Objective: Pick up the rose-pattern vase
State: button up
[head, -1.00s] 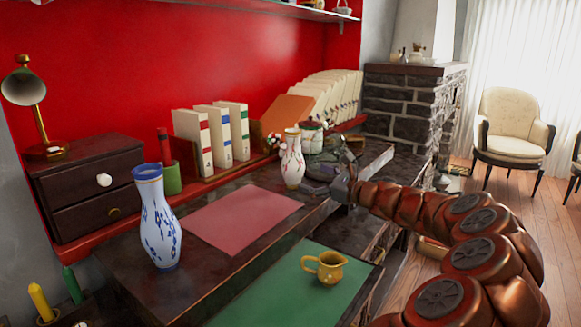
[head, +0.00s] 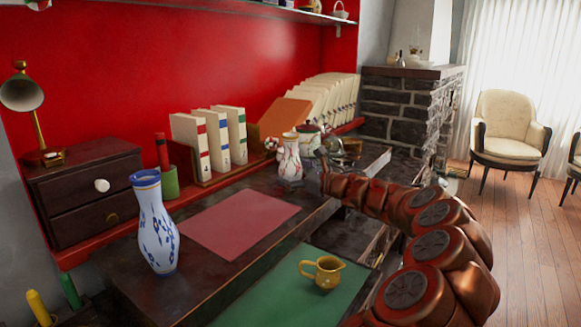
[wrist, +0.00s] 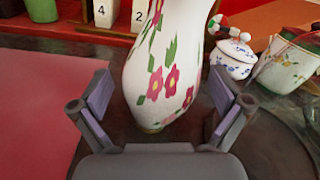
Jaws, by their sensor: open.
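The rose-pattern vase (head: 290,160) is white with pink flowers and green leaves. It stands upright on the dark desk, just past the pink mat. In the wrist view the vase (wrist: 165,70) fills the middle, its top cut off by the frame. My gripper (wrist: 160,105) is open, with one finger on each side of the vase's lower body. Gaps show between the fingers and the vase, and I see no clear contact. In the head view my gripper (head: 325,170) is small and close to the vase's right side.
A blue-and-white vase (head: 157,225) stands at the left. A yellow jug (head: 322,271) is on the green mat (head: 265,295). The pink mat (head: 240,222) is bare. A lidded sugar pot (wrist: 231,60) and a flowered cup (wrist: 288,68) stand right behind the vase.

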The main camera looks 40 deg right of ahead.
jog(key=c, duration=1.5)
jog(key=shift+r, duration=0.1)
jog(key=shift+c, duration=0.2)
